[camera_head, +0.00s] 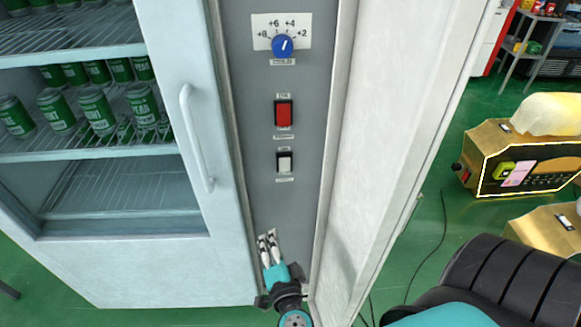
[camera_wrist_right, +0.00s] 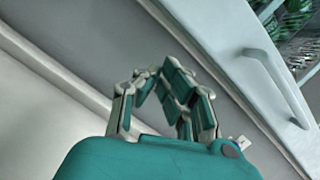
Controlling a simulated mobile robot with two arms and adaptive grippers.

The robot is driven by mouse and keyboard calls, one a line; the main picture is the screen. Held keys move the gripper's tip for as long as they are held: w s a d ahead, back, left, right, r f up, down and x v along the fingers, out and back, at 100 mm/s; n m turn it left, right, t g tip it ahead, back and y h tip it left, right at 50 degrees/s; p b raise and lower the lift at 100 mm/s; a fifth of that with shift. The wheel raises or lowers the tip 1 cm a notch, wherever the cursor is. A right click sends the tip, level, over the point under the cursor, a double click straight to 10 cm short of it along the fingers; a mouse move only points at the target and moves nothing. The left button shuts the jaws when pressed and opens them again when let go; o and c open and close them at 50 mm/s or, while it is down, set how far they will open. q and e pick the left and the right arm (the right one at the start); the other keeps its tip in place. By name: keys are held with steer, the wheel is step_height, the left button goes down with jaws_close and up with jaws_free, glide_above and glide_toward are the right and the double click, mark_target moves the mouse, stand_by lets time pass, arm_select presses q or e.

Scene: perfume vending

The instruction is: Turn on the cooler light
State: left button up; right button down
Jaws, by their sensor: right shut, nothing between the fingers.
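The cooler's grey control panel (camera_head: 290,205) stands between the glass door and a white side panel. On it, from top to bottom, are a blue dial (camera_head: 283,45), a red rocker switch (camera_head: 284,114) and a smaller white rocker switch (camera_head: 285,161). The labels by the switches are too small to read. My right gripper (camera_head: 266,240) is in front of the lower panel, below the white switch, fingers pointing up. It is shut and empty. In the right wrist view the gripper (camera_wrist_right: 170,75) shows before the grey panel, with no switch visible. My left gripper is not in view.
The cooler door (camera_head: 185,215) with its vertical handle (camera_head: 196,138) is just left of the panel. Green cans stand on the shelves inside. The white side panel (camera_head: 385,140) borders the right. Golden boxes (camera_head: 525,155) stand further right on the green floor.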

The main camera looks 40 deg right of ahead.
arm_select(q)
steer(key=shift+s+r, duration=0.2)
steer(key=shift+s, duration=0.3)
arm_select(e)
steer(key=s+d+r+m+g+h, duration=0.1)
steer(key=d+r+m, duration=0.1)
steer(key=r, duration=0.3)
steer(key=s+d+r+m+g+h, duration=0.1)
steer(key=s+d+r+m, duration=0.1)
steer(key=r+m, duration=0.3)
steer(key=shift+d+r+h, duration=0.15)
steer(key=shift+d+h, duration=0.2)
steer(key=shift+h, duration=0.05)
steer(key=shift+w, duration=0.15)
arm_select(q)
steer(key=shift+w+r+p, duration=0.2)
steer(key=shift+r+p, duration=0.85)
steer(key=shift+p, duration=0.15)
arm_select(e)
glide_toward(290, 163)
steer(key=x, duration=0.7)
